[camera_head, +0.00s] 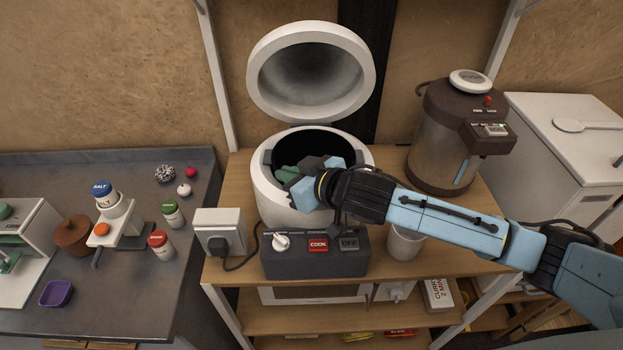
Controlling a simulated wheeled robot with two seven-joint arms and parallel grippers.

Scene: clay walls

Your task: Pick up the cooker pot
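The cooker is a white round body (268,190) with its thick white lid (258,75) swung up open behind it. The dark cooker pot (310,143) sits inside the body, and its black inner wall shows at the back. My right gripper (300,175) reaches in from the right over the pot's front rim. Dark and green shapes show around its fingers, and I cannot tell whether it touches the pot. The gripper hides the pot's front and right side, and its finger gap is not clear. My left gripper is not in view.
A control box (315,258) with COOK and OFF buttons stands in front of the cooker. A white cup (405,243) stands beneath my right arm. A brown and steel water boiler (440,135) stands to the right. Shakers and small items crowd the grey counter (125,290) at left.

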